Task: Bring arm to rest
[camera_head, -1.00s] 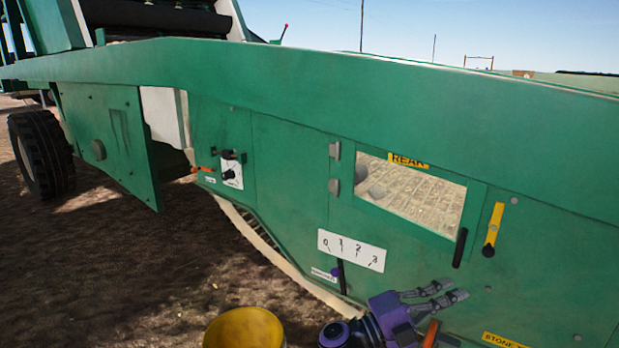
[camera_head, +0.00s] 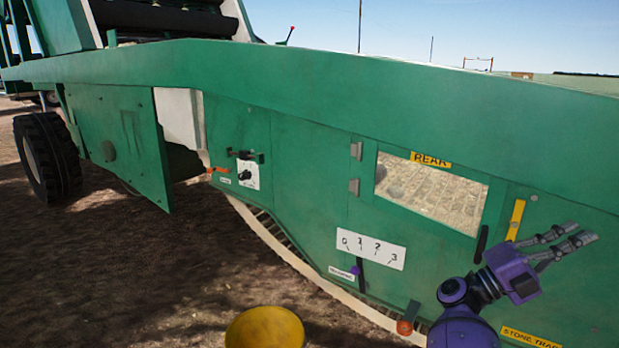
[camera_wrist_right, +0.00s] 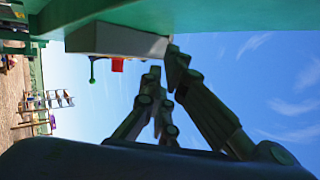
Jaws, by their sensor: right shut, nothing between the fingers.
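My right arm, purple and black, comes in from the bottom right of the head view. Its gripper (camera_head: 583,234) points right, in front of the green machine's side panel, near the yellow lever (camera_head: 516,220). Its grey fingers lie close together and nothing shows between them. In the right wrist view the dark fingers (camera_wrist_right: 163,70) stand against blue sky, with the green machine above them in the picture. My left gripper is not in view.
The green machine (camera_head: 300,100) fills most of the head view. Its side carries a 0-to-3 scale (camera_head: 371,249), an orange knob (camera_head: 404,327) and a hinged panel (camera_head: 118,140) standing open. A yellow round object (camera_head: 265,329) is at the bottom. Bare ground lies at the left.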

